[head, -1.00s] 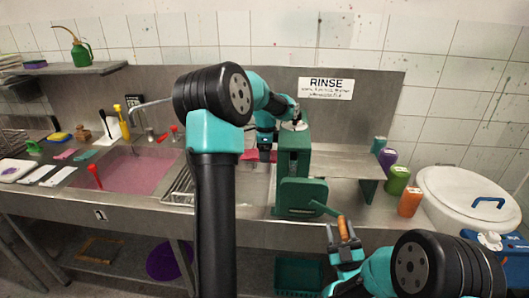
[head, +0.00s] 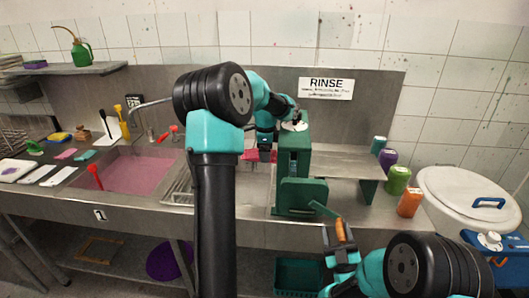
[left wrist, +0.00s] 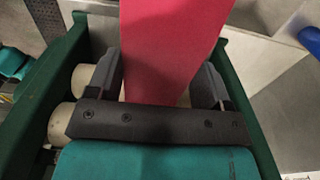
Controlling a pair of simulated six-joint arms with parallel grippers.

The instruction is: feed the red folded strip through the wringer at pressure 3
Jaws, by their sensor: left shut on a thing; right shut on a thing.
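The green wringer (head: 293,160) stands at the sink's edge, with a white dial (head: 295,126) on top whose reading is too small to tell. Its crank (head: 325,209) ends in an orange-brown handle (head: 341,231). My right gripper (head: 340,248) is shut on this handle. My left gripper (head: 265,153) is beside the wringer, shut on the red folded strip (head: 250,155). In the left wrist view the strip (left wrist: 170,45) lies between the fingers (left wrist: 150,88), within the green frame (left wrist: 245,50). Pale rollers (left wrist: 62,122) show close by at left; the strip's far end is hidden.
A basin of pink liquid (head: 130,172) with a red-handled tool (head: 95,176) lies left. Purple (head: 388,159), green (head: 397,180) and orange (head: 409,202) containers stand right of the wringer, near a large white lidded tub (head: 465,200). A RINSE sign (head: 326,88) hangs behind.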

